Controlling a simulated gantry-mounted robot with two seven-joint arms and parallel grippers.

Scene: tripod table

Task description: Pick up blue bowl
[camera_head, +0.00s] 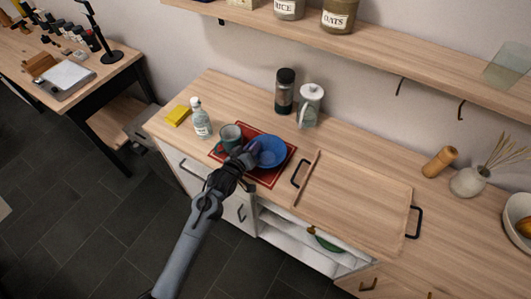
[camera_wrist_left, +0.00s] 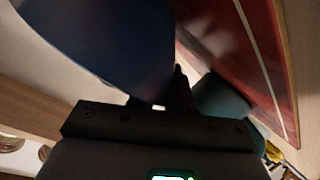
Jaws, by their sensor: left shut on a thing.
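The blue bowl (camera_head: 270,150) is over the right part of a red mat (camera_head: 272,177) on the wooden counter in the head view. My left gripper (camera_head: 251,152) reaches it from the front left and is shut on its near left rim. In the left wrist view the bowl (camera_wrist_left: 100,35) looms large and dark at the upper left, close against the gripper (camera_wrist_left: 172,95). The fingertips are mostly hidden. I cannot tell whether the bowl is clear of the mat (camera_wrist_left: 235,50). My right gripper does not show.
A dark green mug (camera_head: 230,136) stands just left of the bowl, close to my gripper. A wooden tray (camera_head: 355,200) lies to the right. A dark-lidded jar (camera_head: 285,91) and a white-lidded press (camera_head: 310,105) stand behind.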

